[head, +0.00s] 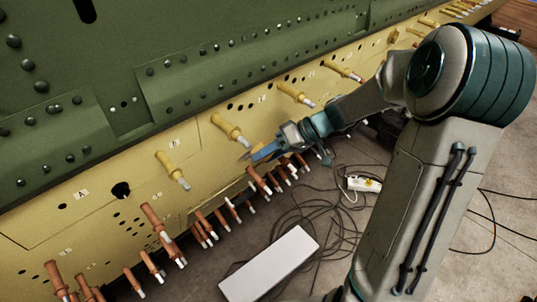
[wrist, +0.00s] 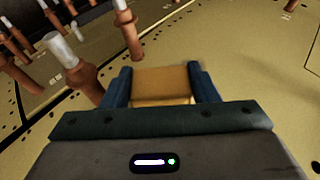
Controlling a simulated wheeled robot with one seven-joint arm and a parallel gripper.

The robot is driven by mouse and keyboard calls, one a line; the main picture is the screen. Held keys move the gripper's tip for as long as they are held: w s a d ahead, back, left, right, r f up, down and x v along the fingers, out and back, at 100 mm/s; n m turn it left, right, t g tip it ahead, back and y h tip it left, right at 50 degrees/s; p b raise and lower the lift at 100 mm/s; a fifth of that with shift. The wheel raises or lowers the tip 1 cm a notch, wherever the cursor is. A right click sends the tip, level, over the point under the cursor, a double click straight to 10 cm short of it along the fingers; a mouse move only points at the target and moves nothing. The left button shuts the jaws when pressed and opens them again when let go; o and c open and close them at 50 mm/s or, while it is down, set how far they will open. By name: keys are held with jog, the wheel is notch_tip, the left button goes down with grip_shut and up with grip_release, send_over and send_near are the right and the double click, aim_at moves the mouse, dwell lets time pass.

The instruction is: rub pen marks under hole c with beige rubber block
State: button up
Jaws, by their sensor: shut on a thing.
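In the wrist view, a beige rubber block (wrist: 160,84) sits between the two blue fingers of my gripper (wrist: 160,76), which is shut on it. In the head view, my gripper (head: 262,152) reaches left to the yellow skin panel (head: 205,160), close to its lower edge and below a yellow fastener. I cannot tell whether the block touches the panel. A small label (head: 262,99) lies on the panel above my gripper, but its letter is too small to read surely. I cannot make out hole c or the pen marks.
Yellow fasteners (head: 229,127) stick out along the panel. Copper-coloured fasteners (head: 258,181) line its lower edge, close to my gripper. A large dark hole (head: 121,190) lies near label A (head: 81,194). Cables and a white box (head: 270,265) lie on the floor.

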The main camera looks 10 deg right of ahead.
jog(key=s+a+b, duration=0.2)
jog(key=s+a, duration=0.2)
jog(key=a, duration=0.2)
jog(key=shift+s+a, duration=0.2)
jog(key=shift+a, duration=0.15)
dwell(0.4)
jog(key=s+d+f+b, duration=0.1)
jog(key=s+d, duration=0.2)
jog(key=s, duration=0.2)
jog(key=shift+d+f+b, duration=0.2)
jog(key=shift+d+b, duration=0.05)
jog(key=shift+b, duration=0.05)
jog(key=shift+s+d+f+b, duration=0.2)
jog(key=shift+s+d, duration=0.2)
jog(key=shift+s, duration=0.2)
jog(key=shift+s+d+f+b, duration=0.2)
jog(key=shift+s+d, duration=0.2)
jog(key=shift+s, duration=0.15)
jog(key=shift+w, duration=0.1)
